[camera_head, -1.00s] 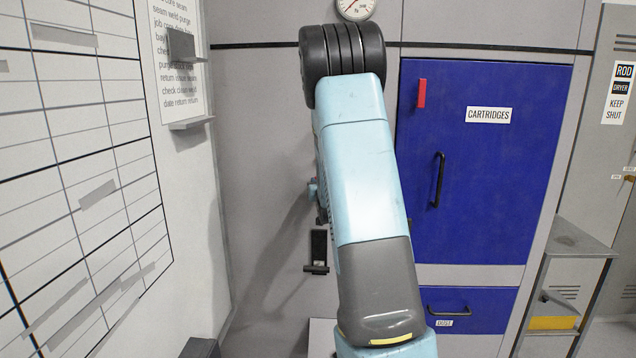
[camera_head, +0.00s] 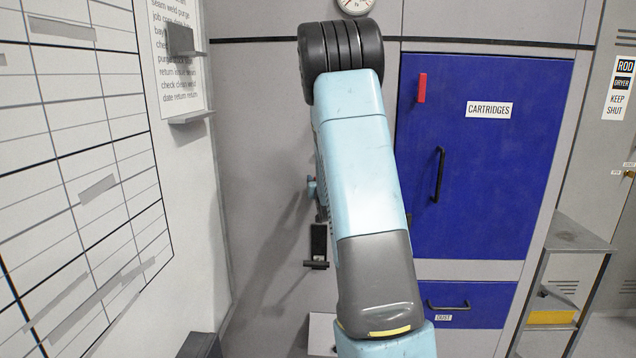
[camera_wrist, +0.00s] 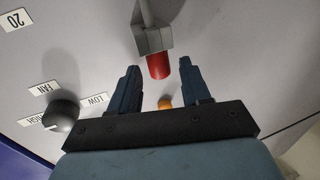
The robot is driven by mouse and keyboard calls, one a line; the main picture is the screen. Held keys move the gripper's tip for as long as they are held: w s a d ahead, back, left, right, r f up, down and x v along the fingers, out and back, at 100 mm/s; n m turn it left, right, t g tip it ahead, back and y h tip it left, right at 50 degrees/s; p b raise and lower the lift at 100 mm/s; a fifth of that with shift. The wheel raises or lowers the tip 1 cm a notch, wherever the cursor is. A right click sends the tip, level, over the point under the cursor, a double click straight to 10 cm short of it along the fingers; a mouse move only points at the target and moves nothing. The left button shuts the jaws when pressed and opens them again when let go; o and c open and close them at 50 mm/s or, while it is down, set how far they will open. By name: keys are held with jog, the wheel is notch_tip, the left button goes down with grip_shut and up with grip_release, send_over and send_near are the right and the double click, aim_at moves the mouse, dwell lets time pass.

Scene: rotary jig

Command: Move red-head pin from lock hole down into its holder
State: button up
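In the wrist view a red cylindrical head (camera_wrist: 158,66) pokes out of a grey block (camera_wrist: 153,40) with a grey rod running up from it. I take the red part to be the pin's head; its shank is not visible. My gripper (camera_wrist: 160,80) is open, with its two dark blue fingers apart. The red head lies just beyond the fingertips, roughly between them, and I see no contact. I cannot tell the lock hole from the holder here. In the head view my arm hides the gripper and pin.
A small orange knob (camera_wrist: 165,102) shows between the fingers. A dark dial (camera_wrist: 62,116) with FAN, LOW and HIGH labels is left of them on the grey panel. In the head view, a blue cabinet door (camera_head: 470,190) is right of my arm and a whiteboard (camera_head: 75,150) is left.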

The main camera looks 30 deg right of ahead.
jog(key=shift+o, duration=0.4)
jog(key=v, duration=1.3)
jog(key=shift+s+a, duration=0.15)
jog(key=shift+s, duration=0.2)
